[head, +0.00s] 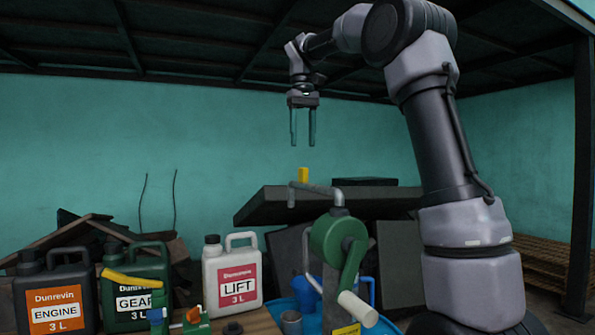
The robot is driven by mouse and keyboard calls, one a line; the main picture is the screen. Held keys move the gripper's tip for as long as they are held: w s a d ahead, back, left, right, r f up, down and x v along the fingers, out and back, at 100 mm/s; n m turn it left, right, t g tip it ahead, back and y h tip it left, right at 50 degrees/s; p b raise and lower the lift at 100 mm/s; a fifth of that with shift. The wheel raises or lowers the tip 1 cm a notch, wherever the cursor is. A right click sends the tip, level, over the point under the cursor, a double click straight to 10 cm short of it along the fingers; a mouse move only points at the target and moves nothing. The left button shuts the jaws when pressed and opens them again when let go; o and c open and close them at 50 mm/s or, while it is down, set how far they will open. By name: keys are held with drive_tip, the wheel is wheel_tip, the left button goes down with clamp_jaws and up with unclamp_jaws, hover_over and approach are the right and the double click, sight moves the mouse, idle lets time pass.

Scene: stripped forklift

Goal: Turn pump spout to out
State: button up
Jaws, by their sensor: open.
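The green rotary pump (329,240) stands low in the middle of the head view. Its grey bent spout (315,188) rises from the pump's top and runs left, with its end turned down. A green crank arm with a white grip (357,308) hangs at the pump's lower right. My gripper (302,142) points straight down, open and empty, above the spout in the picture and apart from it. How far it stands in front of or behind the spout is hard to tell. The pump's lower part is cut off by the picture's edge.
Jugs marked ENGINE (55,297), GEAR (134,292) and LIFT (233,278) stand at left. A blue container (305,291) is beside the pump. A dark slab (262,206) lies behind.

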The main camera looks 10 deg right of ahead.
sight(303, 169)
wheel_tip(303, 169, down, 9)
drive_tip(key=shift+f, duration=0.15)
clamp_jaws()
idle(1.5)
